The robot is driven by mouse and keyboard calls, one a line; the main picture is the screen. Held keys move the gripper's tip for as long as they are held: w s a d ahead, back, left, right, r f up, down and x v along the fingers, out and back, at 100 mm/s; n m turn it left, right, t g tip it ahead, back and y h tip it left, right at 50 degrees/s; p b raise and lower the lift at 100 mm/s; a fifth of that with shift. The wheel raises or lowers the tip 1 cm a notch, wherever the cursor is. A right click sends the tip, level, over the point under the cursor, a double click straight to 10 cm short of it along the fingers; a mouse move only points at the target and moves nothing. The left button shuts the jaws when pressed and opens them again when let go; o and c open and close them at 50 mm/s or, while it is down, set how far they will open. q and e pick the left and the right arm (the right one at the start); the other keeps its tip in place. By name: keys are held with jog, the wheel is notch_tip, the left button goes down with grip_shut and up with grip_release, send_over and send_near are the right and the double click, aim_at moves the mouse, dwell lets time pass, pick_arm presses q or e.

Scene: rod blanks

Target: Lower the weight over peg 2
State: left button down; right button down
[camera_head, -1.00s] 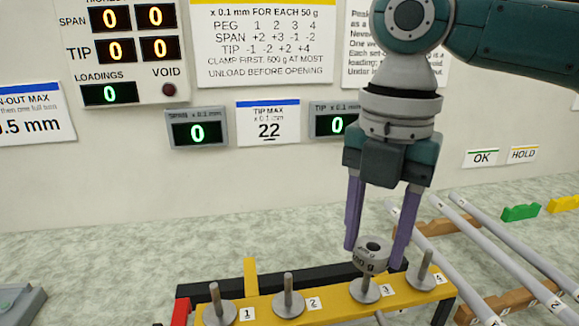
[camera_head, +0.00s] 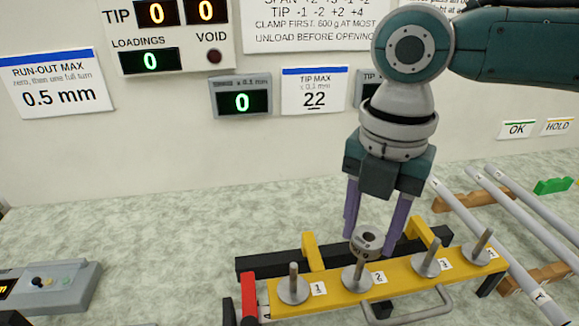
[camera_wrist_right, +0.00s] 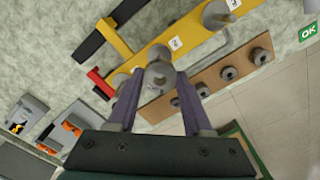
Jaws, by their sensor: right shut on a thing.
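My right gripper (camera_head: 376,236) is shut on a grey ring-shaped weight (camera_head: 367,240) with a dark hole in its top. The weight is above peg 2 (camera_head: 358,275) on the yellow bar (camera_head: 330,298), looking roughly in line with it. The weight hides the peg's tip, so I cannot tell whether it has entered the hole. The wrist view also shows the weight (camera_wrist_right: 160,76) between the purple fingers of the gripper (camera_wrist_right: 158,88). Peg 1 (camera_head: 293,285) and peg 3 (camera_head: 430,260) stand bare on either side. My left gripper is out of view.
A fourth peg (camera_head: 481,246) stands at the bar's right end. Long grey rods (camera_head: 520,228) lie on wooden supports at right. A grey device (camera_head: 50,290) sits at left. A wooden rack (camera_wrist_right: 215,85) with several weights shows in the wrist view. The counter behind is clear.

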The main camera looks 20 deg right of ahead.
aim_at(358, 277)
jog(key=shift+f+b, duration=2.2)
jog(key=shift+f, duration=1)
jog(key=shift+c, duration=1.2)
grip_release()
